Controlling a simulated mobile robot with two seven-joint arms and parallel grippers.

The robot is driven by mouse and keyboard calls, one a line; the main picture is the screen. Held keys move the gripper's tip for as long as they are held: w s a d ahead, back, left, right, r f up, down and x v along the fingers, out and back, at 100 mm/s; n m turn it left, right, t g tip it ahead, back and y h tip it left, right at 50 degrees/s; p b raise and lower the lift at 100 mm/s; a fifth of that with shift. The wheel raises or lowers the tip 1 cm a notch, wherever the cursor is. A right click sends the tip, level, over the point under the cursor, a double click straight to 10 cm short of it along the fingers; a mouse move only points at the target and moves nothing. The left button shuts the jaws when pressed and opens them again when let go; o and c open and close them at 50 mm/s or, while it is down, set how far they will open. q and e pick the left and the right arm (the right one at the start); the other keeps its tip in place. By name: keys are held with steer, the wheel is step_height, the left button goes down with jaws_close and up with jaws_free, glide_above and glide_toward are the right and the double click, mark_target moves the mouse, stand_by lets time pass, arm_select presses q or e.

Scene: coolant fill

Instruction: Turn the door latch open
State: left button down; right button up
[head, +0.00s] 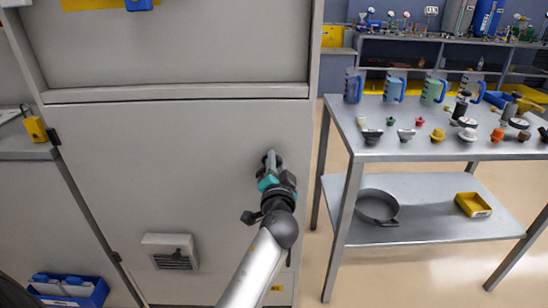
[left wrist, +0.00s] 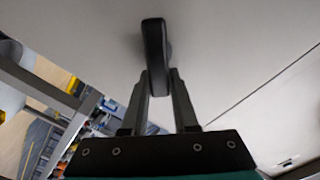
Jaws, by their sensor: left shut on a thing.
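The cabinet door (head: 190,190) is a large light grey panel in the head view. Its latch (head: 271,158) is a small dark handle near the door's right edge. In the left wrist view the latch (left wrist: 154,45) is a dark upright lever on the grey panel. My left gripper (head: 268,172) is at the latch. In the left wrist view its two fingers (left wrist: 158,85) are on either side of the lever's lower end, shut on it. The door looks closed. My right gripper does not show.
A metal table (head: 400,150) right of the cabinet holds jugs, caps and fittings. Its lower shelf (head: 430,225) bears a round pan (head: 377,221) and a yellow tray (head: 473,204). A blue bin (head: 68,291) is at the lower left. Open floor lies between cabinet and table.

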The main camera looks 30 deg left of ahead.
arm_select(q)
steer(key=m, duration=0.3)
steer(key=m+p, duration=0.1)
steer(key=m, duration=0.1)
steer(key=shift+w+d+f+m, duration=0.2)
steer(key=shift+d+f+m, duration=0.1)
steer(key=shift+f, duration=0.1)
steer(key=shift+f+m+p, duration=0.25)
steer(key=shift+m, duration=0.6)
steer(key=shift+f+m+p, duration=0.2)
steer(key=shift+m, duration=0.65)
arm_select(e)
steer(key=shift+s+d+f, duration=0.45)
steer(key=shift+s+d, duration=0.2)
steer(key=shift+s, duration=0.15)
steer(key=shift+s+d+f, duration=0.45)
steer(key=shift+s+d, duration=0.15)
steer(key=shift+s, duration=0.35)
arm_select(q)
steer(key=c, duration=0.7)
jaws_free()
steer(key=shift+f, duration=0.1)
